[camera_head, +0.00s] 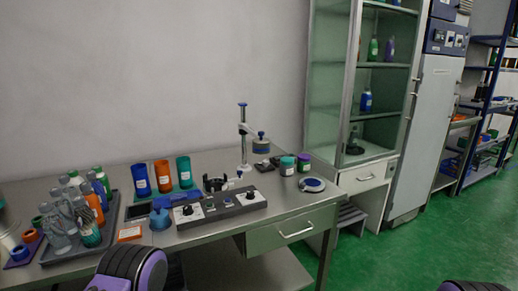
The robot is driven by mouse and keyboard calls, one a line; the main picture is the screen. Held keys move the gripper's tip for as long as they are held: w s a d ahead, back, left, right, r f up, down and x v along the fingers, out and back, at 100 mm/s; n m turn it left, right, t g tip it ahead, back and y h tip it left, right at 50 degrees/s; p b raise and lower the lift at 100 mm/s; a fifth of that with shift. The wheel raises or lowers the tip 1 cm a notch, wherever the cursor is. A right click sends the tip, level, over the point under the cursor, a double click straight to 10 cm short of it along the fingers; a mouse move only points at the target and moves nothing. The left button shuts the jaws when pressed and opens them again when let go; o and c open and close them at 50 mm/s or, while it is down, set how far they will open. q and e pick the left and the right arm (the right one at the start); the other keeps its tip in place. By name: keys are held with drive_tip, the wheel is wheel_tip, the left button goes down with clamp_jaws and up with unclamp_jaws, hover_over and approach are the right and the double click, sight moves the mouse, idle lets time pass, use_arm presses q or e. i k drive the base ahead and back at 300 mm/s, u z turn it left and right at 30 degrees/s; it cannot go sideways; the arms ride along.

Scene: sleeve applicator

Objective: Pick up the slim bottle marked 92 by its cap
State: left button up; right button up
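Several slim bottles stand crowded together in a dark tray (116,212) at the left of the steel table. Among them are an orange bottle (94,204), a blue one (98,187) and greyish, clear-looking ones (60,228). They carry white labels, too small to read, so I cannot tell which is marked 92. Some bottles partly hide others. Neither of my grippers shows in this view. Only black and purple parts of my own arms show at the bottom edge, apart from the bottles.
Blue (141,180), orange (163,175) and teal (184,171) cups stand behind a control box (220,206). A post-mounted applicator (243,135) stands further back. Two jars (287,166) and a round disc (312,185) sit at the right. A glass cabinet (356,90) stands beyond the table.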

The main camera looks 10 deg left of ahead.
sight(62, 206)
drive_tip(key=k, duration=0.65)
drive_tip(key=u, duration=0.9)
drive_tip(key=i, duration=1.05)
drive_tip(key=u, duration=0.75)
